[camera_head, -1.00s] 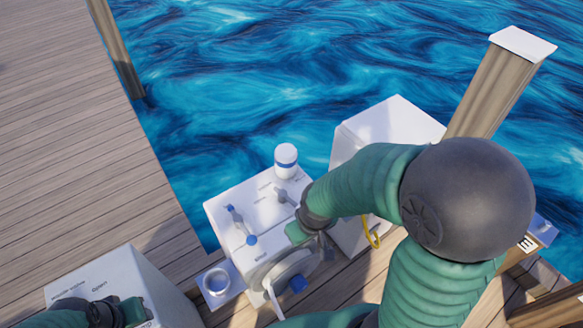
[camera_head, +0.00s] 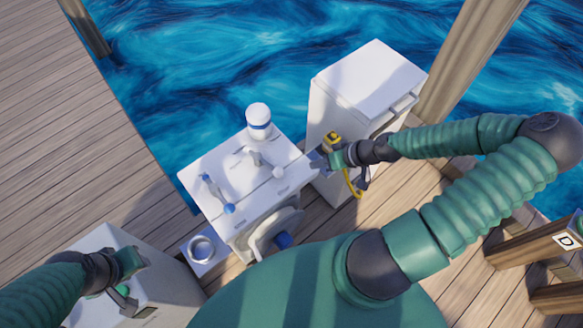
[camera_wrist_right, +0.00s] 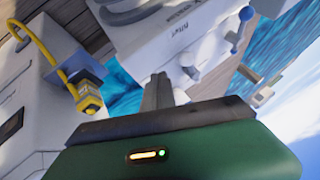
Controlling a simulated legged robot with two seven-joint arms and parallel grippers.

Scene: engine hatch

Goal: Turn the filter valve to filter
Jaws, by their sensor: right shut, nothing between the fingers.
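A white engine box (camera_head: 225,225) stands in the middle of the head view, with two small valve handles on top. One is a grey-white handle (camera_head: 255,158) near the middle; the other is a blue-ended lever (camera_head: 210,188) to its left. Their labels are too small to read in the head view. In the right wrist view, upside-down lettering (camera_wrist_right: 165,28) resembling "filter" shows on the box. My right gripper (camera_head: 325,160) is shut and empty, just off the box's right edge, apart from both handles. My left gripper (camera_head: 132,262) is over a white box at lower left; its fingers are unclear.
A white cabinet (camera_head: 365,80) stands close on the right, with a yellow-handled hose part (camera_head: 333,140) beside my right gripper. Water lies behind.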

